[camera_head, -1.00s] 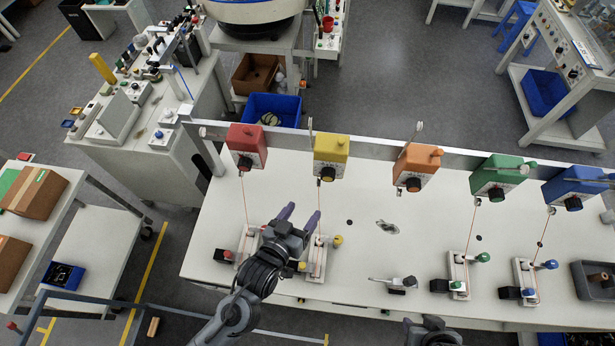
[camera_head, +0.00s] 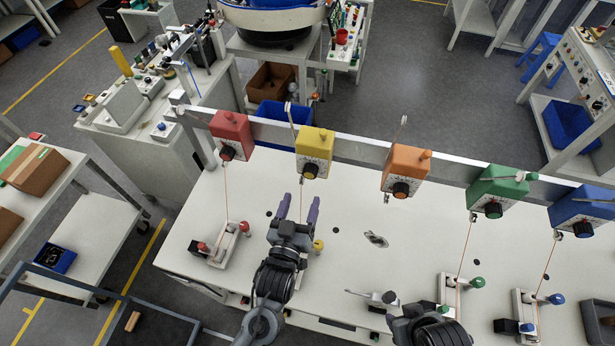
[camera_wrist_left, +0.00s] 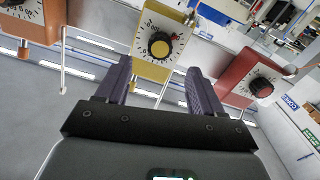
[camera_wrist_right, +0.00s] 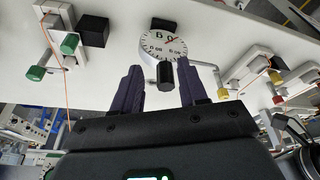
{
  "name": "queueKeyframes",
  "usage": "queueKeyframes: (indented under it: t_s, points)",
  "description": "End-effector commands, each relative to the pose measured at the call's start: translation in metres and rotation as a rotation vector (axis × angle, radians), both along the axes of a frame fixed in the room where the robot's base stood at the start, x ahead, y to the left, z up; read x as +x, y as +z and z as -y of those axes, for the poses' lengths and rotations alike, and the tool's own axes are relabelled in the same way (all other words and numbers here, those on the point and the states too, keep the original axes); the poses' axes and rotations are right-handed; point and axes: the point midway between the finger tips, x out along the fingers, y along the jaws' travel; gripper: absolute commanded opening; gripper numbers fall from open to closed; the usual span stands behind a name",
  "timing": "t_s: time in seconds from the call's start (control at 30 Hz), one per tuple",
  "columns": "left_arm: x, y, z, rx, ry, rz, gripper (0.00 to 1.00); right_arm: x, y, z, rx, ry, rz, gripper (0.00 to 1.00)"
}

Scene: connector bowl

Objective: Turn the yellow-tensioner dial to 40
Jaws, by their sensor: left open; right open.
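The yellow tensioner (camera_head: 314,146) hangs on the rail behind the white table, between the red and orange ones. Its black dial (camera_head: 310,170) is on its front face and faces me. In the left wrist view the dial (camera_wrist_left: 159,46) sits just beyond and between the fingertips, on a numbered scale too small to read. My left gripper (camera_head: 299,207) is open and empty, in front of the yellow tensioner and apart from it. My right gripper (camera_wrist_right: 161,84) is open at the front of the table, with a round dial gauge (camera_wrist_right: 166,42) beyond its fingers.
The red (camera_head: 231,134), orange (camera_head: 406,168), green (camera_head: 496,187) and blue (camera_head: 582,208) tensioners line the same rail. Small fixtures stand along the table's front, among them a red-knobbed one (camera_head: 222,250).

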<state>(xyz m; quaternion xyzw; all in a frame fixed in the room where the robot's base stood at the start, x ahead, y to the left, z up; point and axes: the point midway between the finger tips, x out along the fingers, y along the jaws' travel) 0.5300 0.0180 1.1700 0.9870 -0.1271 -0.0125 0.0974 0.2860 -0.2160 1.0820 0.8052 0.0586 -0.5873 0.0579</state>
Motion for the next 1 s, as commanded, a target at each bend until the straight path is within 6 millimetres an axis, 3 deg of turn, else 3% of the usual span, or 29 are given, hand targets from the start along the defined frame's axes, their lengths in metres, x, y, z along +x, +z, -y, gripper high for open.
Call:
queueKeyframes:
  t_s: [0.3, 0.5, 1.0]
  points:
    - [0.051, 0.002, 0.013, 0.0, 0.001, 0.0, 0.67, 0.001, 0.01, 0.002, -0.005, 0.001, 0.002, 0.43]
    - [0.073, 0.001, 0.018, 0.0, 0.001, 0.0, 0.67, 0.001, 0.012, 0.005, -0.016, 0.007, 0.002, 0.43]
    - [0.082, 0.0, 0.021, -0.001, 0.001, -0.001, 0.64, 0.001, 0.013, 0.003, -0.011, 0.004, 0.003, 0.43]
